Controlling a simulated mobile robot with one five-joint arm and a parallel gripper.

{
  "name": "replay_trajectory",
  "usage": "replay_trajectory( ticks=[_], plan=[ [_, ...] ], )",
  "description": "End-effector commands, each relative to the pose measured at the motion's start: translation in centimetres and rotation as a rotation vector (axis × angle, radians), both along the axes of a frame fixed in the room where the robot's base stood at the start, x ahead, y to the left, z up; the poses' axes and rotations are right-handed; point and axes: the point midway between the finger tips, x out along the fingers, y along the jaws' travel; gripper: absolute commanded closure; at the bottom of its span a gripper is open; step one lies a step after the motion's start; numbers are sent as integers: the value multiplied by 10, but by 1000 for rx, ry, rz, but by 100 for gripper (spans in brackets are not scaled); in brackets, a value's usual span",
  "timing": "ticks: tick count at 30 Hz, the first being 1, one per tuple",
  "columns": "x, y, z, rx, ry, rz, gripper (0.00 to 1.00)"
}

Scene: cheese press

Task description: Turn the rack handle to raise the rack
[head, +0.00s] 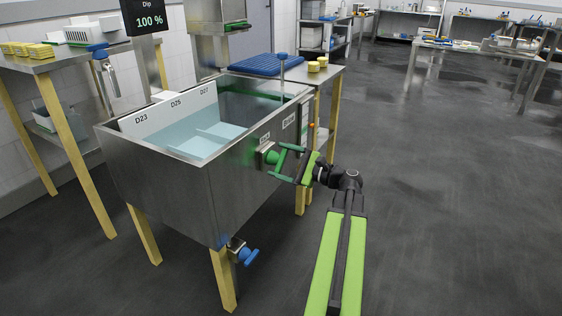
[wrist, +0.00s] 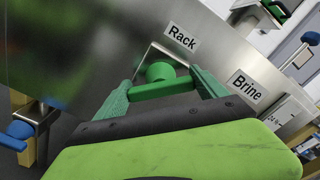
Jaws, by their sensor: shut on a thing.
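The green rack handle (head: 270,157) sticks out from the side of the steel vat (head: 225,192), below a label. My gripper (head: 281,160) reaches it from the right, with its two green fingers on either side of the handle. In the wrist view the handle (wrist: 161,87) lies crosswise between the fingers of my gripper (wrist: 160,84), under the "Rack" label (wrist: 181,37). My gripper is shut on it. The rack itself is hard to make out.
A display (head: 149,20) above the vat reads "Dip 100 %". A "Brine" label (wrist: 246,86) is right of the handle. A blue valve (head: 247,256) sits low on the vat. A side table (head: 333,72) stands behind. The floor at right is clear.

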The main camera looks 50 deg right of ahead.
Motion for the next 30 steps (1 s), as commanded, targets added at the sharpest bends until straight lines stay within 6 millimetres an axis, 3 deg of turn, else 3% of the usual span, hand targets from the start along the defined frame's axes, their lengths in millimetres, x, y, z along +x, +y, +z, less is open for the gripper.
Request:
replay_trajectory(
  ticks=[30],
  plan=[
    [0,2,-4,-935,-231,1,59]
  ],
)
